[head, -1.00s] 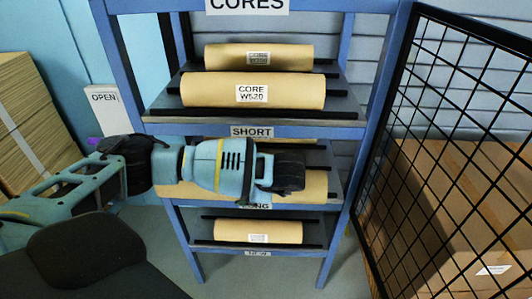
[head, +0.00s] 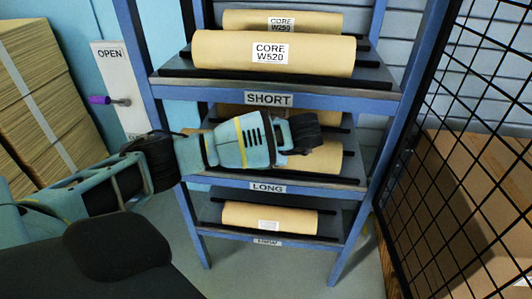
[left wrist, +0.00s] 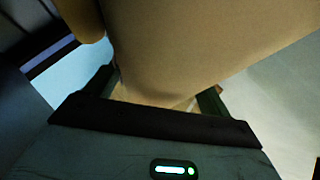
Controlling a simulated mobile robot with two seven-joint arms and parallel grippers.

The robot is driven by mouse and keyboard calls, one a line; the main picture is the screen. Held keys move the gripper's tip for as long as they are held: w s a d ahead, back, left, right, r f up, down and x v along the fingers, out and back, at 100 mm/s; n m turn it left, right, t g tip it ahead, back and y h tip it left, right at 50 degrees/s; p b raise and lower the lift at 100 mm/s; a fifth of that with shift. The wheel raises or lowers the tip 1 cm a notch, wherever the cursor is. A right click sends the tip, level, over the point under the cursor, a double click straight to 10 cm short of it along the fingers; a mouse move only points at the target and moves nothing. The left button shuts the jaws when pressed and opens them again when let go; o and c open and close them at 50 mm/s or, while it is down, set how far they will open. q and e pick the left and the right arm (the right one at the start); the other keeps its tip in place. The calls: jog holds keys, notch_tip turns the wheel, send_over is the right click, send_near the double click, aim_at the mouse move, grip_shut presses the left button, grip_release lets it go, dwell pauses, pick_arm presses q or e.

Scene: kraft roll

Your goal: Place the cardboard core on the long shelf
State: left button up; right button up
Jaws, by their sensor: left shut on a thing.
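My left gripper (head: 305,133) is in front of the middle shelf, whose front edge (head: 222,182) carries the LONG label. It is shut on a tan cardboard core (head: 327,160), partly hidden by my gripper and wrist in the head view. In the left wrist view the core (left wrist: 200,45) fills the space between the fingers. The core lies level at the LONG shelf; I cannot tell whether it touches the board. Another core (head: 250,110) lies behind it, mostly hidden. My right gripper is not in view.
The SHORT shelf (head: 200,86) above holds a W520 core (head: 225,52) and a W250 core (head: 240,20). The bottom shelf holds one core (head: 240,215). A black mesh panel (head: 465,130) stands at the right, with cartons (head: 460,210) behind it. An OPEN sign (head: 110,55) is at the left.

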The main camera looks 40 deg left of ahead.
pick_arm(q)
jog(key=shift+w+a+f, duration=0.1)
jog(key=shift+w+a, duration=0.2)
jog(key=shift+w, duration=0.25)
jog(key=shift+w+a+f+b, duration=0.25)
jog(key=shift+w+a+f, duration=0.2)
jog(key=shift+w+f, duration=0.25)
jog(key=shift+w+a+f+b, duration=0.2)
jog(key=shift+w+a+f, duration=0.3)
jog(key=shift+w, duration=0.2)
jog(key=shift+f, duration=0.1)
jog(key=o, duration=1.4)
jog(key=shift+s+d+f, duration=0.1)
jog(key=shift+f, duration=0.05)
jog(key=shift+c, duration=0.2)
jog(key=shift+d+r, duration=0.2)
jog(key=shift+r, duration=0.1)
jog(key=shift+p+v, duration=0.35)
jog(key=shift+v, duration=3.15)
